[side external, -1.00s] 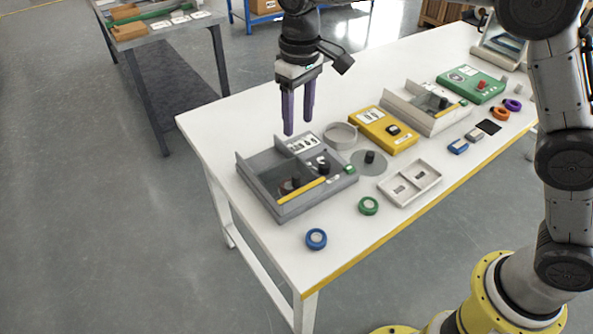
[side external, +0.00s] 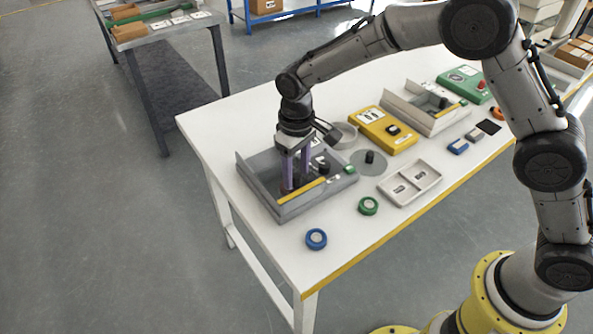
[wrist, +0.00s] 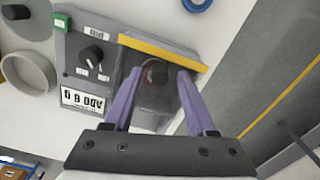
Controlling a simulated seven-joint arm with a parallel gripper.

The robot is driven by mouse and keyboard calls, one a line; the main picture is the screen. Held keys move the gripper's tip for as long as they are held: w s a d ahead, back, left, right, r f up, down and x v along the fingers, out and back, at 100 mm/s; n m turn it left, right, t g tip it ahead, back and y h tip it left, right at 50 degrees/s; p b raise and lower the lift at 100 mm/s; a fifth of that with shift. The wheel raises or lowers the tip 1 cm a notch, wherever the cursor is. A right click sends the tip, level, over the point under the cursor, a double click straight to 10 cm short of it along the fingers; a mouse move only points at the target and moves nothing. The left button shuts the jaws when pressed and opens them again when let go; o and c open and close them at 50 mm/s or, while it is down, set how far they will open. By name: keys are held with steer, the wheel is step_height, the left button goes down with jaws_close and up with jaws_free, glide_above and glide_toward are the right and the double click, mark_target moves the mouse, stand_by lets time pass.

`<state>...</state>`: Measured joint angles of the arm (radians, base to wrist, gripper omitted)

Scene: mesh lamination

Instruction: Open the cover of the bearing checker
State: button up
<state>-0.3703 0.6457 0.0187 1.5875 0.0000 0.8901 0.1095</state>
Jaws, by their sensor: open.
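The bearing checker is a grey box (side external: 290,211) at the near left of the white table. Its left part has a dark, see-through-looking cover (wrist: 152,102) with a dark round knob (wrist: 156,73). A yellow strip (side external: 302,193) runs along the front edge, and it also shows in the wrist view (wrist: 162,51). My gripper (side external: 294,186) points down over the cover. In the wrist view its purple fingers (wrist: 158,76) are open, one on each side of the knob. I cannot tell whether they touch it.
The checker's panel carries a dial (wrist: 91,55) and a green button (wrist: 61,22) beside the cover. A round grey dish (side external: 345,136), a yellow box (side external: 378,138) and a white tray (side external: 411,190) stand to the right. Blue (side external: 316,239) and green (side external: 368,205) rings lie in front.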

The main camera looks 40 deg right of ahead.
steer(key=shift+f, duration=0.25)
jaws_close()
stand_by(1.4)
